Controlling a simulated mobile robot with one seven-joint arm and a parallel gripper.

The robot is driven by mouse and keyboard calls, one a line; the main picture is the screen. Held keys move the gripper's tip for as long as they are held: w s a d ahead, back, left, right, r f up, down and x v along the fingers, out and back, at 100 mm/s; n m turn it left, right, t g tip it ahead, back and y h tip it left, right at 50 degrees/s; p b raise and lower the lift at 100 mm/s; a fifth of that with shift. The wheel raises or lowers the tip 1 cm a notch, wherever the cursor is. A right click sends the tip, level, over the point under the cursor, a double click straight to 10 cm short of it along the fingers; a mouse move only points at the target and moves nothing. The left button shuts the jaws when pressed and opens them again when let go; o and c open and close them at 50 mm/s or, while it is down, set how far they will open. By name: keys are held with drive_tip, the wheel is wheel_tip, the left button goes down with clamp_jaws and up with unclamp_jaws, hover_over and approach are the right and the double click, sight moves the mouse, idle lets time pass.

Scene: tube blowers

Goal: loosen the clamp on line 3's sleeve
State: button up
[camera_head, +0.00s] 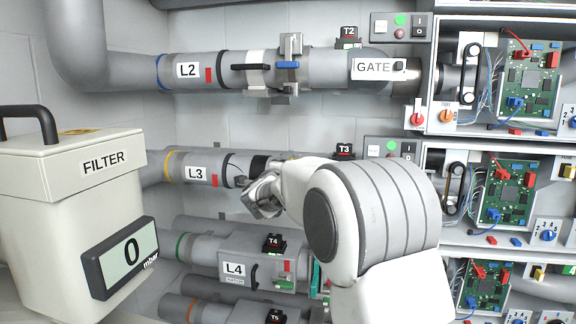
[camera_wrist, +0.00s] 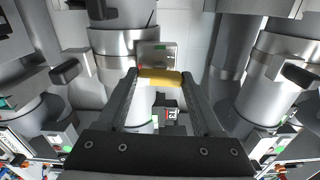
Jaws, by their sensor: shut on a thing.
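Line 3's pipe (camera_head: 218,168) with its L3 label (camera_head: 197,173) and yellow ring runs across the middle of the head view. My arm hides its right part, where the sleeve and clamp are mostly covered. In the wrist view, the two dark fingers of my gripper (camera_wrist: 160,79) are shut on a yellow handle (camera_wrist: 160,77), which lies across between the fingertips. A metal plate (camera_wrist: 156,55) shows just behind the handle. I take the handle to be line 3's clamp lever; how far it is turned, I cannot tell.
Line 2 (camera_head: 230,70) runs above, with a blue-handled clamp (camera_head: 288,65). Line 4 (camera_head: 210,247) runs below. The filter box (camera_head: 75,170) stands at left, with a display (camera_head: 122,257) reading 0 mbar. Open cabinets with circuit boards (camera_head: 530,80) fill the right. A T3 tag (camera_head: 344,151) sits above line 3.

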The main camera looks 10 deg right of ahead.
drive_tip(key=shift+n, duration=0.6)
drive_tip(key=o, duration=1.4)
drive_tip(key=shift+c, duration=0.2)
drive_tip(key=shift+s+a, duration=0.1)
drive_tip(key=b+v, duration=0.2)
drive_tip(key=v, duration=1.5)
drive_tip(key=shift+b, duration=0.4)
drive_tip(key=shift+s, duration=0.1)
